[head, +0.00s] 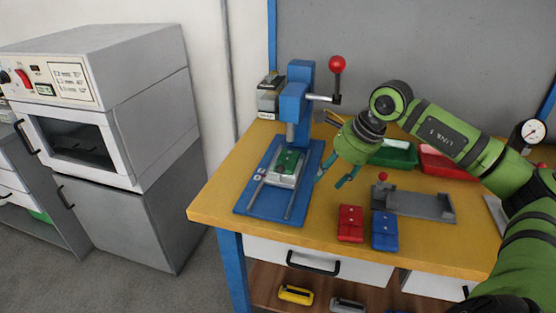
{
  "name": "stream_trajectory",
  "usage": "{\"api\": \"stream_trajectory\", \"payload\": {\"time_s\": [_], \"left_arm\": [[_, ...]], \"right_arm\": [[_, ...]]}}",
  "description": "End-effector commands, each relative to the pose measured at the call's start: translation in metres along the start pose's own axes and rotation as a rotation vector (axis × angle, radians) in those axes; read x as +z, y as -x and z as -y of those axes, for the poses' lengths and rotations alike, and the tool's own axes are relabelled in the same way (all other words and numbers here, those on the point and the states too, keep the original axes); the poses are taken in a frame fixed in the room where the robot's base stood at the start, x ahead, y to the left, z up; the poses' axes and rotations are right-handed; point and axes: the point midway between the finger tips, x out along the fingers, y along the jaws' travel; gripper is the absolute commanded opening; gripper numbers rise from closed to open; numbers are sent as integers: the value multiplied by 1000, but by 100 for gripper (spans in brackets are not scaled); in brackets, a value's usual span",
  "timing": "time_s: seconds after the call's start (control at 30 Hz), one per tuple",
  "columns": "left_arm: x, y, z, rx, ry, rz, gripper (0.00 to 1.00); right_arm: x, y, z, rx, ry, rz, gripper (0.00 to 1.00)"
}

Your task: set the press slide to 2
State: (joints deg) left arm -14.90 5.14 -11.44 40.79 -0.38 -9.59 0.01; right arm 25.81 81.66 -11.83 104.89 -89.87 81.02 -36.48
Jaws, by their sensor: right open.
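The blue press (293,105) stands at the back left of the yellow workbench, with a red-knobbed lever (337,64) at its upper right. Its blue base (244,207) carries two metal rails. The pale press slide (282,181) sits on the rails near the column, below the ram, with a green piece on it. Small white marks show on the base left of the slide; they are too small to read. My right gripper (334,180) is open and empty, pointing down just right of the base, apart from the slide. My left gripper is out of view.
A red block (350,223) and a blue block (384,230) lie in front of my right gripper. A grey fixture (425,206), a green bin (397,156) and a red bin (442,163) are to the right. Bare benchtop shows left of the press.

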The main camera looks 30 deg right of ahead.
Motion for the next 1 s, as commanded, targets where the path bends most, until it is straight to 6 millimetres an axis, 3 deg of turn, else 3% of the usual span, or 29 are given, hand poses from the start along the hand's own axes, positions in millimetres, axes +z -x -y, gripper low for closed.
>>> {"api": "stream_trajectory", "payload": {"time_s": [0.4, 0.7, 0.8, 1.0], "left_arm": [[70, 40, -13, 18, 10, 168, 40], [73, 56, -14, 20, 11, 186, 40], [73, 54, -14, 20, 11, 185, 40], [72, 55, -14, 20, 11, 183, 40]], "right_arm": [[55, -22, 23, 4, 2, 10, 48], [99, -46, 46, 5, 2, 6, 48], [94, -64, 44, 6, 1, 1, 48], [94, -77, 44, 4, 2, 2, 48]]}}
